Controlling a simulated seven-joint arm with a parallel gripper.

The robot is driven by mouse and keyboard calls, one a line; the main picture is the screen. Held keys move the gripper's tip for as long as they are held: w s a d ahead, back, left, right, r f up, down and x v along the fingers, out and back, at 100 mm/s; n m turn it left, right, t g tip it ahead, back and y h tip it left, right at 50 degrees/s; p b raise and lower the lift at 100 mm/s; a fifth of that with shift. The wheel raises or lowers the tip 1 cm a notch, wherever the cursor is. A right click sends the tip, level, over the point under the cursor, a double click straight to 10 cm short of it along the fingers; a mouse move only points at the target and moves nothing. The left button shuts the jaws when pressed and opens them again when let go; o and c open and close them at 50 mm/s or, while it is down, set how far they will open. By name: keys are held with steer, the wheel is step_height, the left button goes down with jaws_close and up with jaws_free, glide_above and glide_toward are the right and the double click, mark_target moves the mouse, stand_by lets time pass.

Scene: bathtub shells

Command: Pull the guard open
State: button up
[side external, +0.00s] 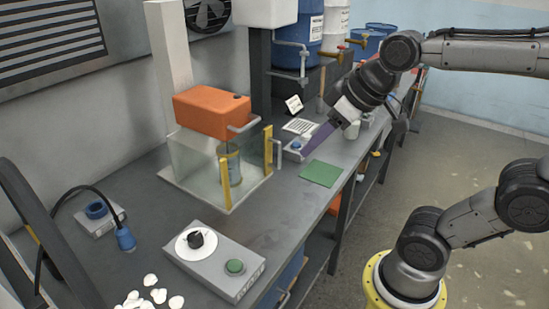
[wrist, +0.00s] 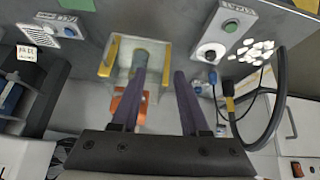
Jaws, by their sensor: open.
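The guard is a clear box with yellow edge posts (side external: 224,184) around the lower part of a machine with an orange head (side external: 212,112). A grey bar handle (side external: 278,158) stands at its right side. Behind the clear panels is a cylindrical vessel (side external: 231,165). My gripper (side external: 301,157) is open and empty, its purple fingers pointing down and left, to the right of the handle in the picture. In the wrist view the fingertips (wrist: 160,72) are apart, and the guard's yellow post (wrist: 109,56) lies left of them. Contact with the handle cannot be told.
A control box with a dial and green button (side external: 235,266) sits at the bench front, near white shells (side external: 150,300). A green mat (side external: 322,173) lies right of the guard. A lamp-like blue tool (side external: 126,238) with a cable is at left. Bare bench lies before the guard.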

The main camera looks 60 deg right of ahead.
steer(key=w+d+m, duration=0.1)
steer(key=w+d, duration=0.5)
steer(key=w, duration=0.3)
steer(key=m+g+h, duration=0.1)
steer(key=m+g, duration=0.1)
glide_toward(279, 164)
steer(key=x, duration=0.5)
steer(key=w+x, duration=0.1)
steer(key=x, duration=0.1)
steer(key=shift+w+d, duration=0.2)
steer(key=shift+d, duration=0.2)
jaws_close()
stand_by(0.3)
